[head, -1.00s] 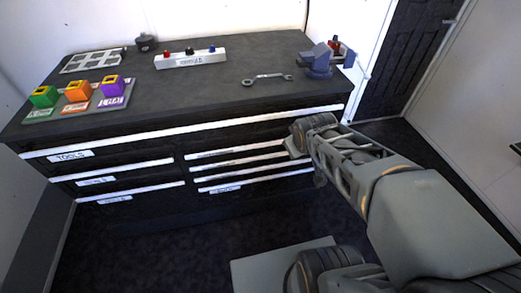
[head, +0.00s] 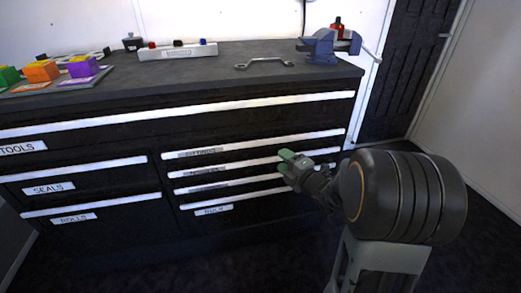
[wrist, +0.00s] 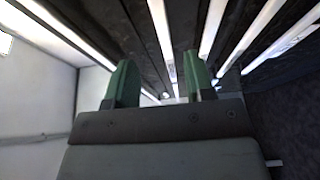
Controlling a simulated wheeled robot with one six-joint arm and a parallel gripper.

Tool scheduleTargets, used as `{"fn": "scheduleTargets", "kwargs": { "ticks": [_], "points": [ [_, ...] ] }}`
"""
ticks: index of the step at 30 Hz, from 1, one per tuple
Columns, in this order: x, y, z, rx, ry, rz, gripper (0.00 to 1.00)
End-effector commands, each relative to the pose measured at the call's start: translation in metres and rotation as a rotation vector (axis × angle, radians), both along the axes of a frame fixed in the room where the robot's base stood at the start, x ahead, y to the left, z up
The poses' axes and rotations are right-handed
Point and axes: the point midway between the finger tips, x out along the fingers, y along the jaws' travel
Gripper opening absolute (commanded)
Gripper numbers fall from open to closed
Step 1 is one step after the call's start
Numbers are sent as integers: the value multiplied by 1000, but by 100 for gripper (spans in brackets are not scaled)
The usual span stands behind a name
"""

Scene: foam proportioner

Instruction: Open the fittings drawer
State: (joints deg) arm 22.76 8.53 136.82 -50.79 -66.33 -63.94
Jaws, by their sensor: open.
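The fittings drawer (head: 260,143) is the top one in the right-hand stack of the dark cabinet, with a long pale handle strip and a small label reading like "FITTINGS". It looks shut, flush with its neighbours. My gripper (head: 286,160) is in front of this stack, just below the right part of that strip, its green fingertips pointing at the drawer fronts. In the wrist view the two green fingers (wrist: 157,84) stand apart with nothing between them, and pale handle strips run past them. I cannot tell whether the fingertips touch a strip.
More drawers lie below, with a wide drawer (head: 180,117) above and labelled drawers, including SEALS (head: 48,188), at left. The worktop holds a blue vise (head: 322,47), a wrench (head: 264,63) and coloured blocks (head: 42,71). Dark floor is clear before the cabinet.

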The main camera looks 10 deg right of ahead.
Motion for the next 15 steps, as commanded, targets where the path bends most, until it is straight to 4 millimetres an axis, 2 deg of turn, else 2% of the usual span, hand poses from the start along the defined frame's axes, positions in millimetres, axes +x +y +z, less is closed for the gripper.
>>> {"fn": "scheduleTargets", "kwargs": {
  "ticks": [15],
  "points": [
    [86,37,-2,0,-1,3,49]
  ]
}}
